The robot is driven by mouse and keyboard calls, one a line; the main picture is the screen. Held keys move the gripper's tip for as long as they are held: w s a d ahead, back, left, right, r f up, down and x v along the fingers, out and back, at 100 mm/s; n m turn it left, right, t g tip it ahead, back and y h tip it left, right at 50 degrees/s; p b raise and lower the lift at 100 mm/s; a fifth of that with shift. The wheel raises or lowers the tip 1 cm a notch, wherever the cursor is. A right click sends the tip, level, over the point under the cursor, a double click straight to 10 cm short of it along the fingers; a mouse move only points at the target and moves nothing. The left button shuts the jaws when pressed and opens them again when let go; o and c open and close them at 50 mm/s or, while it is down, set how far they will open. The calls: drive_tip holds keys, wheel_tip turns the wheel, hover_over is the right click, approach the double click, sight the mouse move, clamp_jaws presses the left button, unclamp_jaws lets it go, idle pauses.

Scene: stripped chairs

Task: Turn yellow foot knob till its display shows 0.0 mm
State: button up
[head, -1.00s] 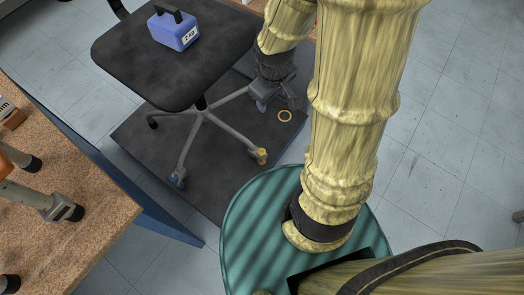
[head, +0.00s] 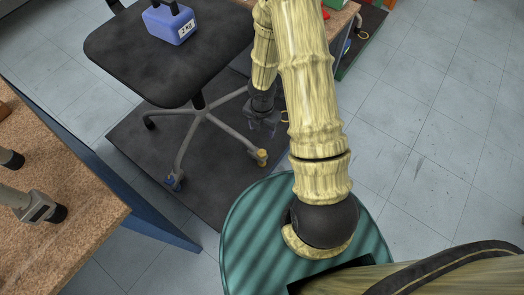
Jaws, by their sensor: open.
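The yellow foot knob (head: 262,157) sits at the end of one leg of the chair base (head: 203,118), low over the dark mat. Its display cannot be read at this size. My gripper (head: 264,128) is above and slightly right of the yellow knob, apart from it in the picture, with its jaws open and nothing visible between them. The fingertips are small and dark against the mat. A blue foot knob (head: 173,182) is on another leg, to the left. The chair's black seat (head: 165,55) carries a blue 2 kg weight (head: 170,24).
The dark mat (head: 190,205) lies under the chair. A cork-topped bench (head: 60,225) with metal parts stands at the left. Another bench corner (head: 343,16) is at the top, behind my arm. Open tiled floor (head: 440,120) lies to the right.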

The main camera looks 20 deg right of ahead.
sight(262, 152)
wheel_tip(262, 152, down, 17)
drive_tip(key=b, duration=1.3)
drive_tip(key=shift+f, duration=0.2)
drive_tip(key=c, duration=1)
drive_tip(key=shift+r+m, duration=0.1)
drive_tip(key=shift+m, duration=0.2)
